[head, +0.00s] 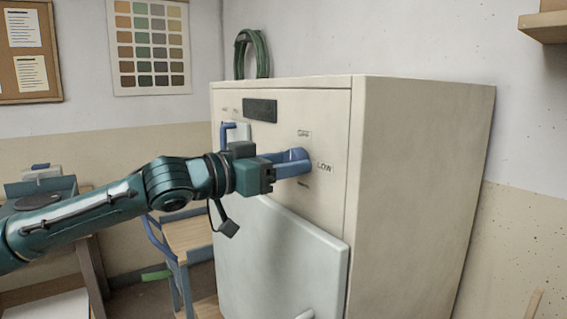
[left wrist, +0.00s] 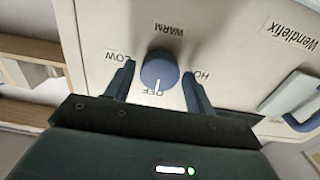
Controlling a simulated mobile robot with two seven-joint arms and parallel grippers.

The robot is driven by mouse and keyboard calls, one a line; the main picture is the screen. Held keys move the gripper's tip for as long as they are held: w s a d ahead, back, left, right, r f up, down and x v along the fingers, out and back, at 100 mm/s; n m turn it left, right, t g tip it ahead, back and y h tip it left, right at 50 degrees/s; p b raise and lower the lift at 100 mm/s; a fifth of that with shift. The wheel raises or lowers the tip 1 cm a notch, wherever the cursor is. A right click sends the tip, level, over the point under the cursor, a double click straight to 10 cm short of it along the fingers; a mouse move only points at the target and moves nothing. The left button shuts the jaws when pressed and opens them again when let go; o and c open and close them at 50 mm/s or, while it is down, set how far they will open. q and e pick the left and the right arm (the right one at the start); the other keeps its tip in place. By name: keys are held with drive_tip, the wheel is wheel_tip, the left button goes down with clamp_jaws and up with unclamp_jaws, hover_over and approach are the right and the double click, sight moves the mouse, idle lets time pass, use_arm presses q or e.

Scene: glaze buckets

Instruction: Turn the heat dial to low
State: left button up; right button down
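The blue round heat dial (left wrist: 160,70) is on the cream front panel of a kiln-like cabinet (head: 420,180). The left wrist view shows it among the labels LOW, WARM, HOT and OFF. Its white mark points at OFF. My left gripper (head: 287,164) reaches to the panel at the dial; in the left wrist view its fingers (left wrist: 157,85) stand on either side of the dial, open, with gaps visible. In the head view the fingers hide most of the dial, and LOW shows just to the right. My right gripper is in neither view.
Below the dial is a pale closed door (head: 285,262). A blue handle (head: 226,132) sits at the panel's upper left, behind my wrist. A green coiled hose (head: 253,52) is behind the cabinet top. A blue-framed chair (head: 185,240) stands left of the cabinet.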

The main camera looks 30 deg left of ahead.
use_arm(q)
drive_tip(key=c, duration=0.7)
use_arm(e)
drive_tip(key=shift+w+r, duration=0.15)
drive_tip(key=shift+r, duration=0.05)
use_arm(q)
drive_tip(key=shift+m, duration=0.4)
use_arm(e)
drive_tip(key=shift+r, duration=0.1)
use_arm(q)
drive_tip(key=m+p, duration=0.5)
drive_tip(key=m, duration=1.2)
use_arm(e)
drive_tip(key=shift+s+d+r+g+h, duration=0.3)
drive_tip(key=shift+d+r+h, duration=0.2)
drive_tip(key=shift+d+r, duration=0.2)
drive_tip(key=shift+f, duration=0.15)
